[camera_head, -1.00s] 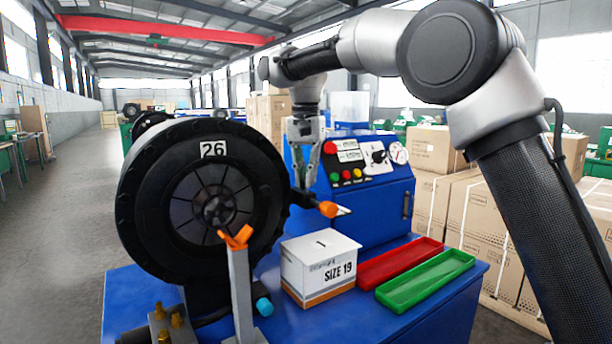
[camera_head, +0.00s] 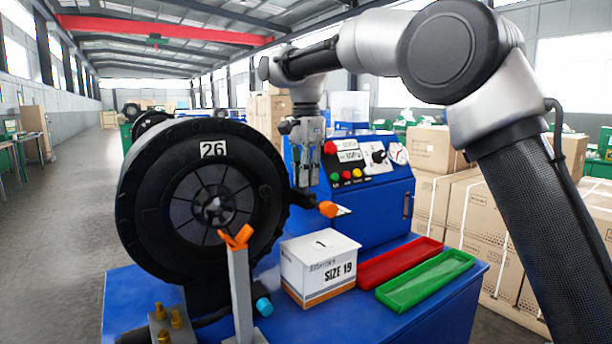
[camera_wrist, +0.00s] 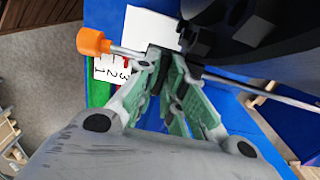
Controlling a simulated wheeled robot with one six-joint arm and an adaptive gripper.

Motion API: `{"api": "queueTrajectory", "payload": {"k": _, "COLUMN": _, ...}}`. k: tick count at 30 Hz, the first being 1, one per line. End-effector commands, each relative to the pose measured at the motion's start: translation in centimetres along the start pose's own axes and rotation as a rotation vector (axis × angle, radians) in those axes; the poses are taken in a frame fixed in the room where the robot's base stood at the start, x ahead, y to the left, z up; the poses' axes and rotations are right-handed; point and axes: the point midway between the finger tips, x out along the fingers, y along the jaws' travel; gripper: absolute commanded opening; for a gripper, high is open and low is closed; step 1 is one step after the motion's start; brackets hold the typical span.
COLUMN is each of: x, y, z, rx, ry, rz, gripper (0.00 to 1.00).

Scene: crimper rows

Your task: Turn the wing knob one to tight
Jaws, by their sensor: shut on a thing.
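My gripper (camera_head: 308,187) points down beside the right rim of the big black crimper wheel (camera_head: 150,190), marked 26. In the wrist view, its green-padded fingers (camera_wrist: 160,85) are closed around a small dark piece (camera_wrist: 156,62), which looks like the wing knob; the fingers hide most of it. A thin metal rod (camera_wrist: 127,51) with an orange end cap (camera_wrist: 93,41) sticks out beside the fingers. The orange cap (camera_head: 328,209) also shows just below the gripper in the head view. How far the knob is turned cannot be seen.
A white box (camera_head: 318,268) marked SIZE 19, a red tray (camera_head: 400,263) and a green tray (camera_head: 426,275) sit on the blue bench. A blue control cabinet (camera_head: 370,205) stands behind. A grey post with an orange fork (camera_head: 237,238) rises before the wheel.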

Motion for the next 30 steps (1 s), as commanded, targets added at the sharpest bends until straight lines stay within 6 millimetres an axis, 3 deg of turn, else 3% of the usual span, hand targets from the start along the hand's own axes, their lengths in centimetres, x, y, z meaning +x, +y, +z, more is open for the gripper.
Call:
{"api": "queueTrajectory", "payload": {"k": 14, "x": 0.0, "y": 0.0, "z": 0.0, "rx": 0.015, "ry": 0.000, "rz": -0.001, "gripper": 0.00}}
{"api": "queueTrajectory", "payload": {"k": 15, "x": 0.0, "y": 0.0, "z": 0.0, "rx": 0.015, "ry": 0.000, "rz": -0.001, "gripper": 0.14}}
{"api": "queueTrajectory", "payload": {"k": 16, "x": 0.0, "y": 0.0, "z": 0.0, "rx": 0.015, "ry": 0.000, "rz": -0.001, "gripper": 0.20}}
{"api": "queueTrajectory", "payload": {"k": 26, "x": -0.1, "y": 0.0, "z": 0.0, "rx": 0.014, "ry": 0.000, "rz": -0.001, "gripper": 0.20}}
{"api": "queueTrajectory", "payload": {"k": 30, "x": -1.4, "y": -0.1, "z": 0.0, "rx": 0.014, "ry": 0.000, "rz": -0.003, "gripper": 0.20}}
